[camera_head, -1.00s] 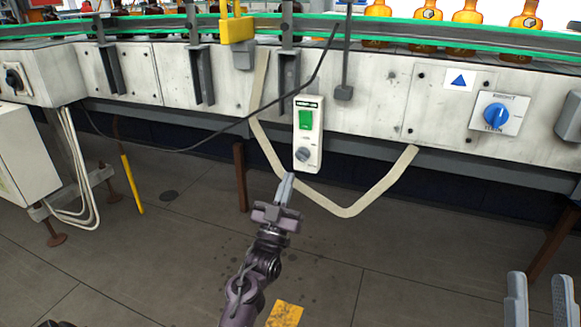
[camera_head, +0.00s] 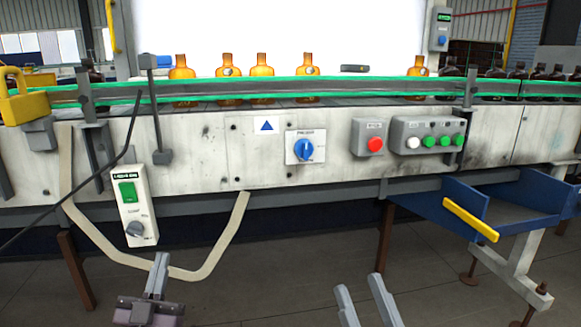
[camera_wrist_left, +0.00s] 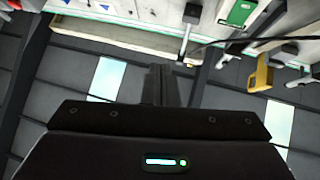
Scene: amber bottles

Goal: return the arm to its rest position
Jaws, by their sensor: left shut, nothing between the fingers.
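My left gripper (camera_head: 157,274) is at the lower left of the head view, below the hanging switch box (camera_head: 133,206) and apart from it. Its fingers are together with nothing between them. In the left wrist view the closed fingers (camera_wrist_left: 165,85) point over the floor toward the conveyor's side. My right gripper (camera_head: 362,302) shows at the bottom edge of the head view, its two fingers apart with an empty gap between them.
The conveyor (camera_head: 205,150) crosses the view, with amber bottles (camera_head: 262,66) on top. Its panel carries a blue knob (camera_head: 305,147) and a red button (camera_head: 376,144). A blue chute (camera_head: 510,212) stands at right. A loose beige strip (camera_head: 205,270) hangs near my left gripper. The floor below is open.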

